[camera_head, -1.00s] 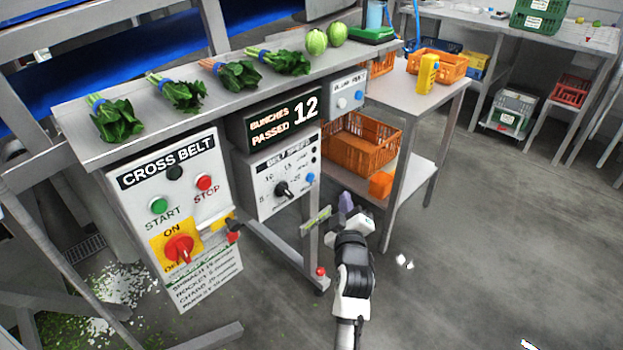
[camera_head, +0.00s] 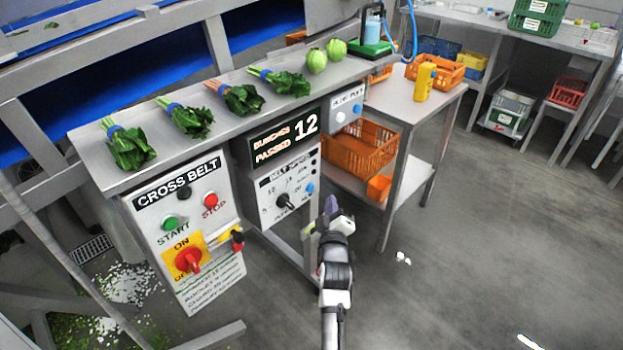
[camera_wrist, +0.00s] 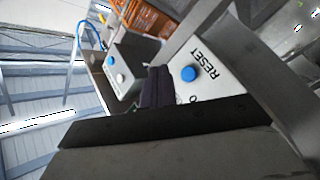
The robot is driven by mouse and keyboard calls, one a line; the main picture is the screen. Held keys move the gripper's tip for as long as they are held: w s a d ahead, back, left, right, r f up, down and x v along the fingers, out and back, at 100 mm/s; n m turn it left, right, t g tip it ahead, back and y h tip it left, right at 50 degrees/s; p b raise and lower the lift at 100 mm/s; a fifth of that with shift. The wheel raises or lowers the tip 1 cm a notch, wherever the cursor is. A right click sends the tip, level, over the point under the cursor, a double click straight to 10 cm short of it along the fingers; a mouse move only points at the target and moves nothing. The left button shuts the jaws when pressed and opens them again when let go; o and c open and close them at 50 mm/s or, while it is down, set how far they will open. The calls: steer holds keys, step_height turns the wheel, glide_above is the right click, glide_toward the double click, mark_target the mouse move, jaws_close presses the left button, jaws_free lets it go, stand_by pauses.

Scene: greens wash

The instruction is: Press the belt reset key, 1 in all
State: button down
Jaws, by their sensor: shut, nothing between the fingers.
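The belt reset key is a round blue button on the white belt speed panel (camera_head: 270,198). In the head view the blue key (camera_head: 309,188) sits at the panel's lower right, beside the black dial (camera_head: 285,201). In the wrist view the blue key (camera_wrist: 188,73) has RESET printed next to it. My gripper (camera_head: 331,206) is just right of the panel in the head view. In the wrist view its dark fingers (camera_wrist: 157,80) are together and empty, just left of the key. They look apart from it, though the exact gap is hard to tell.
The cross belt panel (camera_head: 190,225) with green, red and rotary controls is at left. A small box (camera_head: 345,108) with white and blue buttons is above right. The counter display (camera_head: 284,139) reads 12. An orange crate (camera_head: 357,150) stands on a shelf behind. Floor at right is mostly clear.

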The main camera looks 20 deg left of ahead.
mark_target(310, 188)
steer(key=a+b, duration=0.1)
steer(key=a, duration=0.1)
steer(key=w+a+b, duration=0.1)
steer(key=shift+w+a, duration=0.1)
steer(key=shift+a, duration=0.3)
steer(key=shift+a, duration=0.1)
stand_by(2.0)
steer(key=shift+w+a+b, duration=0.15)
steer(key=shift+a+b, duration=0.15)
steer(key=shift+b, duration=0.1)
